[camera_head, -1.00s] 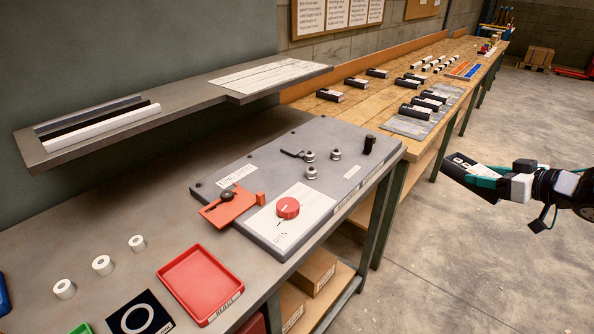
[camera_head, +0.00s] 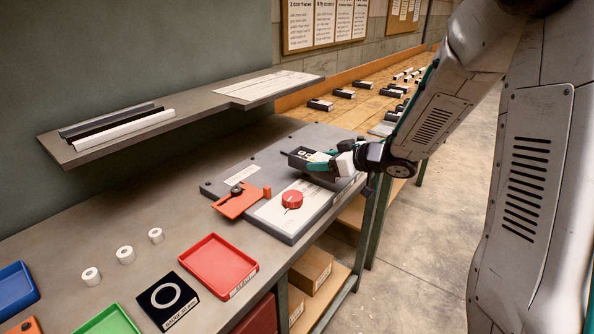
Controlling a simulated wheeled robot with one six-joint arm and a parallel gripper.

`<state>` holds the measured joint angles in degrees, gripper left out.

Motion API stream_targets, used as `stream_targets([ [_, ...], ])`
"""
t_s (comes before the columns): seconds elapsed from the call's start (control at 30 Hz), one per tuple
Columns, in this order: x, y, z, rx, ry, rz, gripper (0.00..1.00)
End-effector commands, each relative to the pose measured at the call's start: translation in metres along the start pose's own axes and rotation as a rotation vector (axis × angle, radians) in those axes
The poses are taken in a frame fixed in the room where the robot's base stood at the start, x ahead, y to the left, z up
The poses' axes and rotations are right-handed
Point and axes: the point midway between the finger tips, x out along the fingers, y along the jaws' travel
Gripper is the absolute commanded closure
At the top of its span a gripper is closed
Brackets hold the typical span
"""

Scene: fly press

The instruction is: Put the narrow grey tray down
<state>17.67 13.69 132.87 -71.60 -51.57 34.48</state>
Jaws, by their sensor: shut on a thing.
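My gripper (camera_head: 326,166) is shut on the narrow grey tray (camera_head: 292,157), a small dark grey piece with black and white showing at its top. The tray is over the back right part of the grey fixture plate (camera_head: 268,157) on the bench. I cannot tell whether it touches the plate. The tray and gripper hide the small posts and the black knob on that part of the plate. The gripper's far finger is hidden.
A red knob (camera_head: 292,199) and an orange-red slide (camera_head: 238,201) stand on the plate's near side. A shelf (camera_head: 200,104) overhangs the back. A red tray (camera_head: 218,264), several small white rollers (camera_head: 126,254) and a black ring card (camera_head: 167,297) lie at front left. Bench behind the rollers is clear.

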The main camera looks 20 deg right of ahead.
Motion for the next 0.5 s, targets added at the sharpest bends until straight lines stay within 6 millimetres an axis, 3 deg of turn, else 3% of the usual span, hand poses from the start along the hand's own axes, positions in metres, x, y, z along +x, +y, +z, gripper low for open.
stream_targets([
  [0.1,0.028,-0.014,-0.008,-0.003,0.0,-0.006,0.7],
  [0.2,0.043,-0.021,-0.013,-0.001,0.001,-0.004,0.7],
  [0.43,0.062,-0.029,-0.019,-0.002,0.001,-0.005,0.7],
  [0.5,0.066,-0.029,-0.007,0.003,-0.002,-0.003,0.7],
])
